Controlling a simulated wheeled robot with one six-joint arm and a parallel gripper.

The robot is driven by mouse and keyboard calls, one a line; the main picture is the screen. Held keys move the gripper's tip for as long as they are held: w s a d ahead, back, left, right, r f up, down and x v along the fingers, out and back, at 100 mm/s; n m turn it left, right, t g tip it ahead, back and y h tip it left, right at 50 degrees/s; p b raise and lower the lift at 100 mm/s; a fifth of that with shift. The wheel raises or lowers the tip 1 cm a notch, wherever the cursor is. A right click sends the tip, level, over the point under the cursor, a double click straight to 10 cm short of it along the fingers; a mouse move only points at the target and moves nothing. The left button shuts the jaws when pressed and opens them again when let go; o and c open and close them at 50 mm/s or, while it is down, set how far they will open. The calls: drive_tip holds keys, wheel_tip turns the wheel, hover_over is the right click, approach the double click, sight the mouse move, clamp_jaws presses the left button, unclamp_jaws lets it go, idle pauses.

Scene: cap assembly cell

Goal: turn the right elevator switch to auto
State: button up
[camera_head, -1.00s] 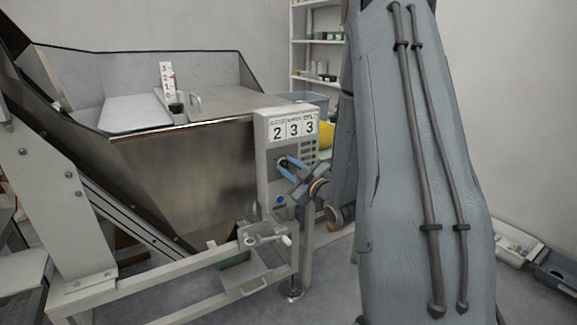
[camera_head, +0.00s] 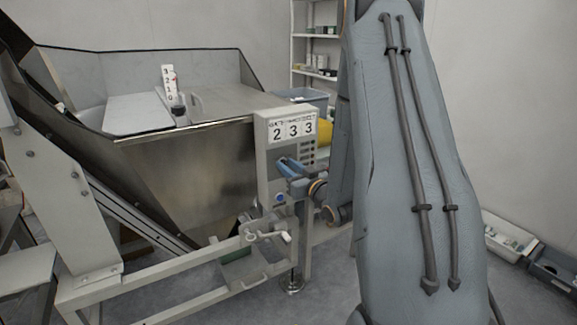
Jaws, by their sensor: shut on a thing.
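The elevator's control box (camera_head: 263,152) stands upright at the right corner of the metal hopper.
A frame with a white handle (camera_head: 285,237) juts out below the box. Shelves (camera_head: 316,45) and a grey bin (camera_head: 305,97) stand behind. Trays (camera_head: 510,238) lie at the right wall.

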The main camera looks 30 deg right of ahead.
idle(0.4)
drive_tip(key=o, duration=1)
drive_tip(key=s, duration=0.8)
drive_tip(key=shift+d, duration=0.1)
drive_tip(key=shift+w, duration=0.15)
